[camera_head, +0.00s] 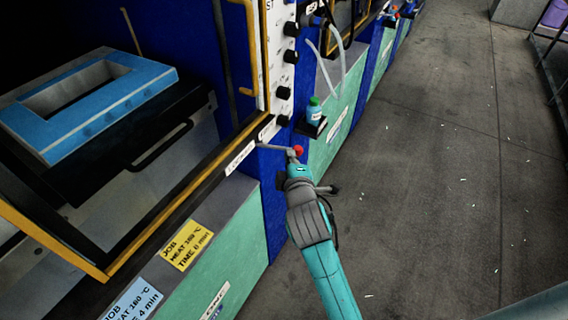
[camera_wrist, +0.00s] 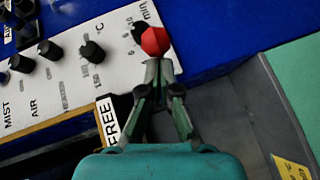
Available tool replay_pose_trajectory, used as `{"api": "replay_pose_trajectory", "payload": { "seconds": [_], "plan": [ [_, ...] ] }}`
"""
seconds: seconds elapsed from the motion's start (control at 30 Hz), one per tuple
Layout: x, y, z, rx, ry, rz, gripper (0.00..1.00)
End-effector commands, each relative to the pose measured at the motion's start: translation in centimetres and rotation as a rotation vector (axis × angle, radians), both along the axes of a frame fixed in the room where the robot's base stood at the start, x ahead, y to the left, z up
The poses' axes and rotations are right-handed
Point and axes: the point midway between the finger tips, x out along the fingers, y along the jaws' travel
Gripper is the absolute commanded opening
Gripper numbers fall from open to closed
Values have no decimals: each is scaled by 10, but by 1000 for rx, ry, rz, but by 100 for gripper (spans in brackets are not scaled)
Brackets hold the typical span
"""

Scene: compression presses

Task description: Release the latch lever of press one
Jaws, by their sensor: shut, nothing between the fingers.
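The latch lever is a thin grey bar with a red ball knob (camera_head: 298,150), at the lower right corner of the press's yellow-edged frame in the head view. The bar runs left from the knob. My gripper (camera_head: 296,160) is right at the knob. In the wrist view the red knob (camera_wrist: 155,41) shows just beyond the tips of my gripper (camera_wrist: 159,66), whose fingers are shut together with nothing between them. I cannot tell whether the tips touch the knob. The lever's bar is hidden in the wrist view.
A white panel (camera_wrist: 70,60) with black knobs is close to the left. A "FREE" label (camera_wrist: 107,122) sits beside my fingers. A green-capped bottle (camera_head: 314,112) stands on a small shelf near the lever. A blue mould (camera_head: 90,105) lies in the press.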

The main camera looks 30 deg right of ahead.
Motion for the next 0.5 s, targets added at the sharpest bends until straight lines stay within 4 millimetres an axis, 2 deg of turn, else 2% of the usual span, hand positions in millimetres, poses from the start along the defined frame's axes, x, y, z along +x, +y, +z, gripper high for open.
{"api": "replay_pose_trajectory", "payload": {
  "seconds": [0.07, 0.5],
  "plan": [
    [3, -9, 0, 2, -1, 35, 0],
    [27, -31, 0, 0, 1, 42, 0]
  ]
}}
